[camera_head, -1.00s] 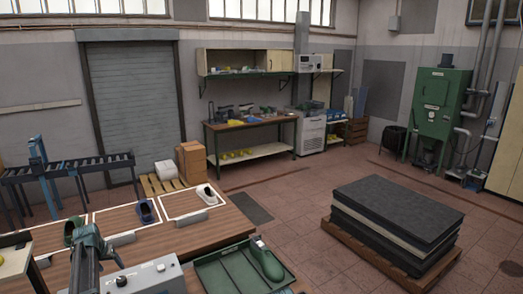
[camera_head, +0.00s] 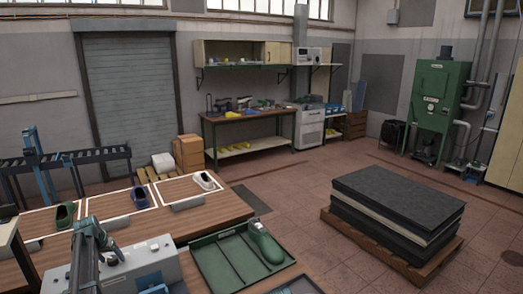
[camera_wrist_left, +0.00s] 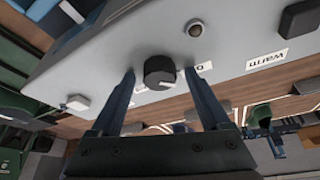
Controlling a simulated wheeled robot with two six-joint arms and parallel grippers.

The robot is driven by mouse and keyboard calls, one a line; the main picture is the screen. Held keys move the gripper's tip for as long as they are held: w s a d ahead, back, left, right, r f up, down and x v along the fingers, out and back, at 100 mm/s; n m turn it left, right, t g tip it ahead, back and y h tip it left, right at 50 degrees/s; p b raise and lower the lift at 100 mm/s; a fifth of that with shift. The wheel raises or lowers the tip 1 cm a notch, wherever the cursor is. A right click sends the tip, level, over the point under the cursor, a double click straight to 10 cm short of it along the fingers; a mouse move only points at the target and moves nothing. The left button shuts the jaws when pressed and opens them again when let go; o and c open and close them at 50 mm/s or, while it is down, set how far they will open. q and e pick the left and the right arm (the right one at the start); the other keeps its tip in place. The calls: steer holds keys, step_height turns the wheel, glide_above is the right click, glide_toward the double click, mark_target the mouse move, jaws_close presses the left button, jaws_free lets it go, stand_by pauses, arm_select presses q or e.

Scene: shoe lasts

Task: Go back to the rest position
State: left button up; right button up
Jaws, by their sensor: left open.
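My left gripper (camera_head: 90,235) is over the work table (camera_head: 215,212), by the grey control box (camera_head: 150,258). In the left wrist view my left gripper (camera_wrist_left: 160,75) is open, with nothing seen held between its fingers. The box's black knob (camera_wrist_left: 159,73) shows between the fingers in the picture; I cannot tell how far off it is. A "Warm" label (camera_wrist_left: 267,58) is on the box too. My right gripper is not in view.
A green shoe last (camera_head: 66,214), a blue one (camera_head: 140,198) and a white one (camera_head: 204,181) stand on white-edged places. A green tray (camera_head: 215,262) holds a larger green last (camera_head: 265,243). Stacked dark sheets (camera_head: 395,210) lie on a pallet to the right. Floor between is clear.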

arm_select(q)
steer(key=a+p+v, duration=0.1)
steer(key=p+v, duration=1.1)
steer(key=v, duration=0.2)
steer(key=shift+d+p, duration=0.4)
steer(key=shift+d, duration=0.05)
